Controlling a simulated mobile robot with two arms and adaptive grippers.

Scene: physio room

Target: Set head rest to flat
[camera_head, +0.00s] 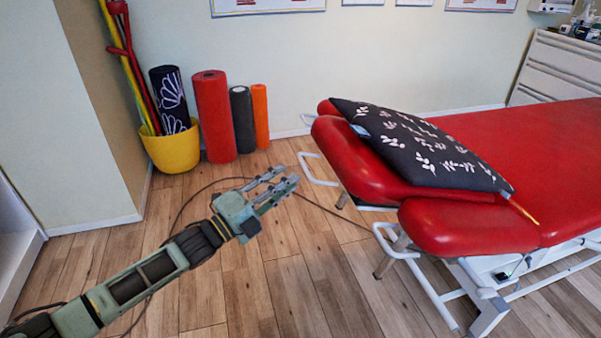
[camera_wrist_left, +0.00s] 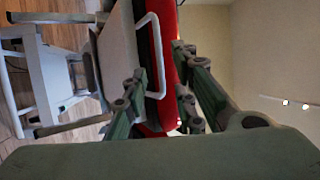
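The red padded head rest (camera_head: 355,160) is at the left end of the treatment table in the head view. Its exact tilt is hard to judge because a dark patterned cushion (camera_head: 425,145) lies over part of it. A white looped handle (camera_head: 318,171) sticks out below its end; it also shows in the left wrist view (camera_wrist_left: 157,60), ahead of the fingers. My left gripper (camera_head: 287,178) is open and empty, just left of the handle, apart from it in the head view. Its fingers also show in the wrist view (camera_wrist_left: 160,85). My right gripper is not in view.
The red treatment table (camera_head: 565,130) fills the right side, with a side pad (camera_head: 470,228) and white frame (camera_head: 465,300) below. Rolled mats (camera_head: 213,115) and a yellow bucket (camera_head: 172,150) stand by the wall. A cable lies on the floor. Floor around my left arm is otherwise clear.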

